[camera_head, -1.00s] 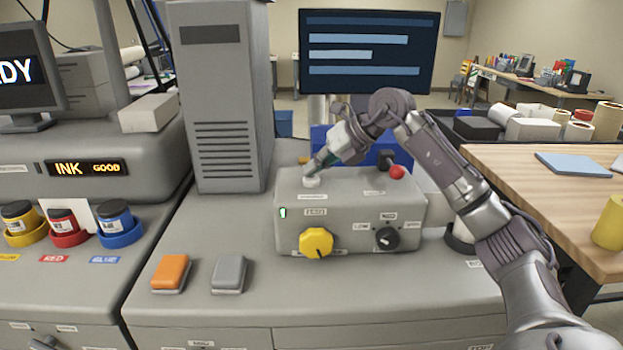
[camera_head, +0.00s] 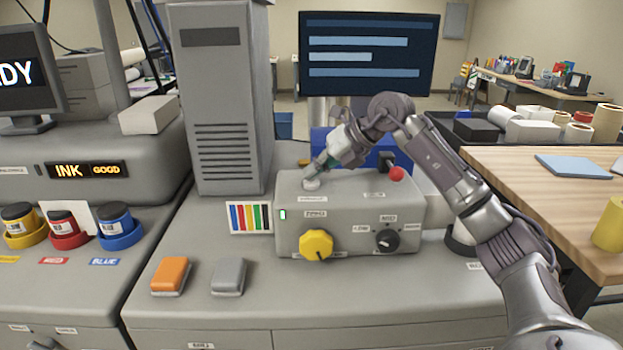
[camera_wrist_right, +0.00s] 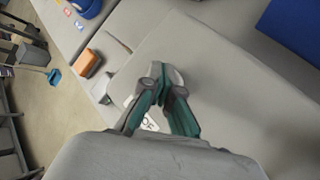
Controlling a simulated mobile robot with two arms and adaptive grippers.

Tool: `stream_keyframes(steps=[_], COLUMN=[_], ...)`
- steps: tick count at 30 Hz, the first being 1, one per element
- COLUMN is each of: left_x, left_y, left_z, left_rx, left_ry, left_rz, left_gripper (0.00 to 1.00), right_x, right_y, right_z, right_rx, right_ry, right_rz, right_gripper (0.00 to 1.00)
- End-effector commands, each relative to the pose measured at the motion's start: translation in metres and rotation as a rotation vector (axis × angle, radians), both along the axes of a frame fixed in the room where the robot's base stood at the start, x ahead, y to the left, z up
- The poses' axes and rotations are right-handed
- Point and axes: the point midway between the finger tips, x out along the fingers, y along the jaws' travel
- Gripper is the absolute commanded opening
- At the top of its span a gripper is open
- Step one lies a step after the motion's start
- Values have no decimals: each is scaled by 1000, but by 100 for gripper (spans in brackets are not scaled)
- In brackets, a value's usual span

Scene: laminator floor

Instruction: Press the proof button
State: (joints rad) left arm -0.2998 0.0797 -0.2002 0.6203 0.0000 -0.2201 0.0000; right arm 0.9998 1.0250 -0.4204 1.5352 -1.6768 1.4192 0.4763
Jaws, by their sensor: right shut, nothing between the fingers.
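A round white button (camera_head: 311,184) sits on the top left of the grey control box (camera_head: 345,225). A label in front of it is too small to read in the head view. In the right wrist view, a label beside my fingers partly shows letters like "OF". My right gripper (camera_head: 316,170) is shut and empty, pointing down with its fingertips at the white button, seemingly touching it. In the right wrist view, the closed green-and-grey fingers (camera_wrist_right: 165,85) meet in front of the pale button (camera_wrist_right: 177,75), covering part of it. My left gripper is not in view.
The box also carries a red knob (camera_head: 397,173), a yellow dial (camera_head: 316,245) and a black dial (camera_head: 387,240). A colour-striped card (camera_head: 249,217) stands left of the box. An orange block (camera_head: 171,273) and a grey block (camera_head: 228,274) lie in front. A wooden table (camera_head: 530,190) is at right.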

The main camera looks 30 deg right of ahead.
Motion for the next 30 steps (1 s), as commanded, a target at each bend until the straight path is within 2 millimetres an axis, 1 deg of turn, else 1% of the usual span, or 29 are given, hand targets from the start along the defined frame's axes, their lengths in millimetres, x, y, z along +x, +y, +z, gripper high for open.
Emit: stream_keyframes(steps=[1, 6, 16, 20, 30], left_x=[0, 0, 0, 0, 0], left_y=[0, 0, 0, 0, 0], left_z=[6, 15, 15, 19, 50], left_rx=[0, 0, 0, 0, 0], left_ry=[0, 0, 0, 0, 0], left_rz=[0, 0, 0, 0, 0], left_gripper=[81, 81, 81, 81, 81], right_x=[0, 0, 0, 0, 0], right_y=[0, 0, 0, 0, -1], right_z=[5, 15, 16, 20, 54], right_rx=[-1, -1, 0, 0, 0], right_ry=[1, 0, -1, -2, -2], right_rz=[0, -1, -1, -1, -1], right_gripper=[0, 0, 0, 0, 0])
